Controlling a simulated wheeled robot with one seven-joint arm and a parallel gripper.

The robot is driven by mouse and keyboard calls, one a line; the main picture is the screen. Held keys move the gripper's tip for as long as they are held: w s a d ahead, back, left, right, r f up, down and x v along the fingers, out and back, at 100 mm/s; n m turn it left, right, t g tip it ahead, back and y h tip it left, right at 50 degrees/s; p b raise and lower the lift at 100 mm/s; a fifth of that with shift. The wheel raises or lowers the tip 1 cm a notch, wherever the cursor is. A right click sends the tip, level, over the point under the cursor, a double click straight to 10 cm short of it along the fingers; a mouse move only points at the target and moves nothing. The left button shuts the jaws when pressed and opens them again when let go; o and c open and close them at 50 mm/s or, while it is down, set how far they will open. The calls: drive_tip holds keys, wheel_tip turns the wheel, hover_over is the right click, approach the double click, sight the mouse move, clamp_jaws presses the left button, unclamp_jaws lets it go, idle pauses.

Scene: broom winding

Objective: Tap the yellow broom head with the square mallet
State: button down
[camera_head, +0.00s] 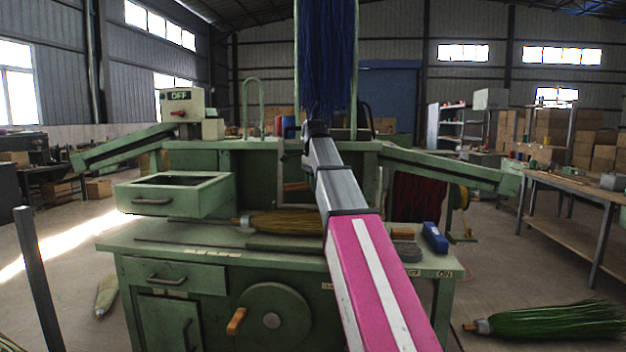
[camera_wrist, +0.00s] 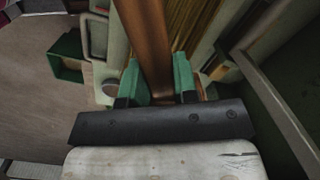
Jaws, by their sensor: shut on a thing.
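In the wrist view my gripper (camera_wrist: 157,82) has its two green fingers closed on a brown shaft (camera_wrist: 145,35), which looks like the mallet's handle. The shaft runs up out of the picture, and no square mallet head can be made out. In the head view the yellow broom head (camera_head: 290,222) lies flat on the green bench, its right part hidden behind my arm. Yellow-brown bristles (camera_wrist: 198,28) show behind the shaft in the wrist view; contact cannot be told. My gripper is hidden by my arm in the head view.
The green bench (camera_head: 190,240) has an open drawer box (camera_head: 205,196) at left. A wooden piece (camera_head: 403,233) and a blue box (camera_head: 435,238) lie at right. Blue bristles (camera_head: 327,55) hang above. A green broom (camera_head: 555,320) lies on the floor.

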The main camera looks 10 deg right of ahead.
wheel_tip(320, 180, down, 8)
drive_tip(key=shift+s+r, duration=0.1)
drive_tip(key=shift+s, duration=0.05)
drive_tip(key=shift+w+r, duration=0.2)
drive_tip(key=shift+r, duration=3)
